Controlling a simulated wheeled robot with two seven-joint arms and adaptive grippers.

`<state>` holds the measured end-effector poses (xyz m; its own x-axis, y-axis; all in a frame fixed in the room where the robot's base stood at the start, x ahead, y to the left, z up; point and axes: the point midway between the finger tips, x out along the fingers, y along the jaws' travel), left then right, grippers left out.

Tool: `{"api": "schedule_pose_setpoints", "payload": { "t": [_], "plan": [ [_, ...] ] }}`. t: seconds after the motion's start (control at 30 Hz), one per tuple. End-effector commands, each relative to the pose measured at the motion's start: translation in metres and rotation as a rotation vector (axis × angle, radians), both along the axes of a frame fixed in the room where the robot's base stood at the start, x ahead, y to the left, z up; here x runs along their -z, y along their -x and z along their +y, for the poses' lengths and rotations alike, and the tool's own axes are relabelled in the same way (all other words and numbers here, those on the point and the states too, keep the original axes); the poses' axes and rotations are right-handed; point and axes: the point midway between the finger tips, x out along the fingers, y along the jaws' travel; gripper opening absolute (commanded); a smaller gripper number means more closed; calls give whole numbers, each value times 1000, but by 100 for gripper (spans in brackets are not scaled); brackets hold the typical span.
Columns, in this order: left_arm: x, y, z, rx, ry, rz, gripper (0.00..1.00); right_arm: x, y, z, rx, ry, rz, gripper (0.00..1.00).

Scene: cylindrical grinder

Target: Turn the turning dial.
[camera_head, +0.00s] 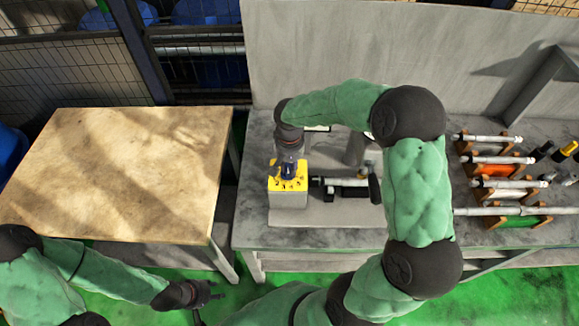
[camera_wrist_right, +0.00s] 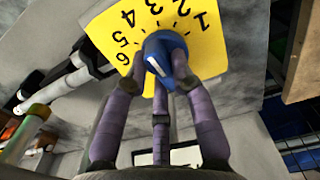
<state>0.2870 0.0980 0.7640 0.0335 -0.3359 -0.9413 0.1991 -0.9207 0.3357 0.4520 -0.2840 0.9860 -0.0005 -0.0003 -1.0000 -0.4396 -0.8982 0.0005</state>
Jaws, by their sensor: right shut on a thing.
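The turning dial is a blue knob (camera_wrist_right: 165,58) on a yellow plate (camera_wrist_right: 206,47) with black numbers 1 to 6 around it. In the head view the yellow plate (camera_head: 300,184) tops a small grey box on the grey bench. My right gripper (camera_head: 288,170) reaches down onto the dial from above. Its purple fingers (camera_wrist_right: 160,80) are closed around the knob in the wrist view, and partly cover it. The knob's narrow grip points toward the lower right there. My left gripper (camera_head: 208,298) hangs low at the left, empty, its fingers apart.
A grinder fixture with a cylindrical bar (camera_head: 340,181) stands just right of the dial box. Racks holding metal shafts (camera_head: 495,184) are on the right of the bench. A wooden table (camera_head: 130,170) with a bare top stands at left. A grey panel (camera_head: 400,50) rises behind the bench.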

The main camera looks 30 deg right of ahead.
Motion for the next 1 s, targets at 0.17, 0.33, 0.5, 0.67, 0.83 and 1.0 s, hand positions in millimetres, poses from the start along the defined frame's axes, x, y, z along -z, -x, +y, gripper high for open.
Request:
{"api": "schedule_pose_setpoints", "payload": {
  "t": [0.17, 0.33, 0.5, 0.67, 0.83, 1.0],
  "plan": [
    [7, 0, 0, 0, 0, 0, 40, 1, 0, 0, 125, 1, -1, 0],
    [11, 0, 0, 0, 0, 0, 40, 1, 1, 1, 230, 0, 0, 0],
    [13, 0, 0, 0, 0, 0, 40, 0, 1, 1, 305, 0, 0, 0],
    [14, 0, 0, 0, 0, 0, 40, 0, 1, 1, 345, 0, 0, 0],
    [15, 0, 0, 0, 0, 0, 40, 0, 1, 2, 358, 0, 1, 0],
    [15, 0, 0, 0, 0, 0, 40, 0, 1, 2, 358, 0, 1, 0]
  ]
}}
